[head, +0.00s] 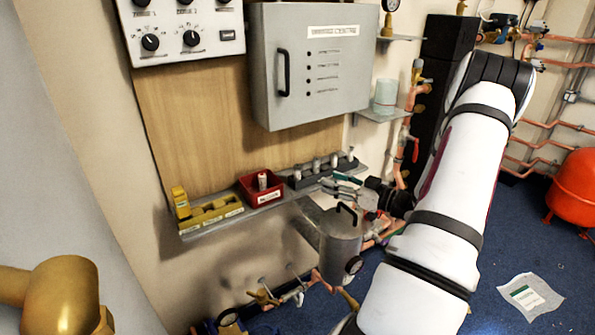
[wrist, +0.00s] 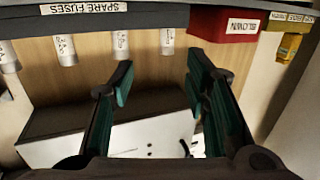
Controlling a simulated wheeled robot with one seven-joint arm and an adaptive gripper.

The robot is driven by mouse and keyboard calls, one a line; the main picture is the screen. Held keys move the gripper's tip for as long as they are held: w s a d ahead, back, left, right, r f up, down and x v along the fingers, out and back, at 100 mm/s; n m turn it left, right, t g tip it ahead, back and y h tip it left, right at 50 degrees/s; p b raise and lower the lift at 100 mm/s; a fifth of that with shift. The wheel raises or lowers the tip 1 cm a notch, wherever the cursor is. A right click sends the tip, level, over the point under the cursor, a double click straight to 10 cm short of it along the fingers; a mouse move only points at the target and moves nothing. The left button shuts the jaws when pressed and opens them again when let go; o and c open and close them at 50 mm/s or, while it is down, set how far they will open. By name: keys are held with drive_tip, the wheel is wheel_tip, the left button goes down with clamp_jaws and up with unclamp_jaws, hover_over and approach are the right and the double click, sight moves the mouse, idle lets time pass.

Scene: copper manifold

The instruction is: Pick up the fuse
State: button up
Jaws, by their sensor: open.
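Several pale cylindrical fuses (head: 316,165) stand in a dark rack (head: 325,175) on the wall shelf. In the wrist view, which is upside down, the fuses (wrist: 120,43) project from the rack (wrist: 150,17) labelled SPARE FUSES. Another pale cylinder (head: 262,181) stands in the red bin (head: 259,195); the bin (wrist: 222,26) also shows in the wrist view, labelled BLOWN. My gripper (head: 345,187) is in front of the rack's right part in the head view. Its fingers (wrist: 162,75) are apart and nothing is between them. The task does not say which fuse is meant.
A yellow block (head: 181,203) and a labelled yellow holder (head: 215,214) stand at the shelf's left end. A grey cabinet (head: 310,65) hangs above the shelf. A metal canister (head: 340,243) with a handle is below my gripper. Copper pipes run at the right.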

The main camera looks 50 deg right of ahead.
sight(297, 168)
drive_tip(key=shift+t, duration=0.3)
drive_tip(key=w, duration=0.2)
drive_tip(key=w+b, duration=0.1)
drive_tip(key=w, duration=0.2)
drive_tip(key=w+a, duration=0.1)
drive_tip(key=w, duration=0.1)
drive_tip(key=shift+w, duration=0.25)
drive_tip(key=shift+w+a+b, duration=0.25)
drive_tip(key=shift+w, duration=0.6)
drive_tip(key=shift+w+a+b, duration=0.2)
drive_tip(key=shift+w+b, duration=0.05)
drive_tip(key=shift+w, duration=0.65)
drive_tip(key=shift+w+a+b, duration=0.25)
drive_tip(key=shift+w, duration=0.6)
drive_tip(key=shift+r, duration=0.1)
clamp_jaws()
